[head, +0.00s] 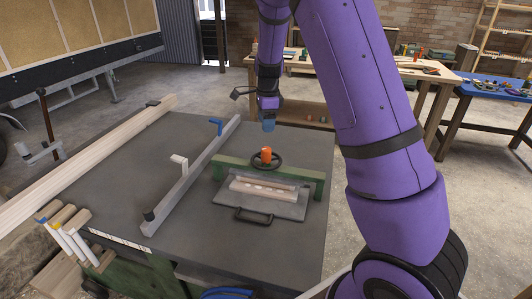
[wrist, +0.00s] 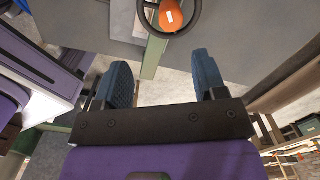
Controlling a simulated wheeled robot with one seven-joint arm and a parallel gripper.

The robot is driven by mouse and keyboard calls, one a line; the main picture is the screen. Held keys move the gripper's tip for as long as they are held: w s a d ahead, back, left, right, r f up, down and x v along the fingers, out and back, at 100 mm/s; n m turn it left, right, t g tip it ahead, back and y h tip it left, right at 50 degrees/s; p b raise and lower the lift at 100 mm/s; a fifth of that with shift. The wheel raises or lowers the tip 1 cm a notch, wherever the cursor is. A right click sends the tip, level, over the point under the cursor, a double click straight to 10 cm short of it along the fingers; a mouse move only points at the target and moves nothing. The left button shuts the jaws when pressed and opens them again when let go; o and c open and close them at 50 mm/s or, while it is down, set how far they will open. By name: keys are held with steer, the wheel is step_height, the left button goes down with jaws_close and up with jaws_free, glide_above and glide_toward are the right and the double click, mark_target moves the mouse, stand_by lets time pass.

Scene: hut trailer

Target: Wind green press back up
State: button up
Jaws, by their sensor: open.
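The green press (head: 311,183) stands on the dark grey table, a low green beam across a grey plate. A black handwheel (head: 279,161) with an orange knob (head: 266,154) sits on top at its middle. Under the beam a pale wooden piece (head: 262,190) lies on the grey plate (head: 240,210), which has a black handle in front. My gripper (head: 268,125) is above and behind the handwheel, apart from it. In the wrist view my gripper (wrist: 165,80) has its two blue fingers wide apart with nothing between them. The orange knob (wrist: 171,15) and part of the wheel show beyond the fingertips.
A long grey fence (head: 190,178) with a blue lever crosses the table left of the press. Light boards (head: 95,150) lie along the left edge. Clamps (head: 68,232) stand at the front left corner. Workbenches (head: 425,72) stand behind.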

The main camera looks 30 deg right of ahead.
mark_target(266, 149)
steer(key=f, duration=0.1)
steer(key=w+f, duration=0.1)
steer(key=m, duration=0.1)
steer(key=shift+w+d+f, duration=0.3)
steer(key=shift+d+f, duration=0.1)
step_height(266, 149, down, 11)
steer(key=shift+r, duration=0.1)
steer(key=c, duration=0.9)
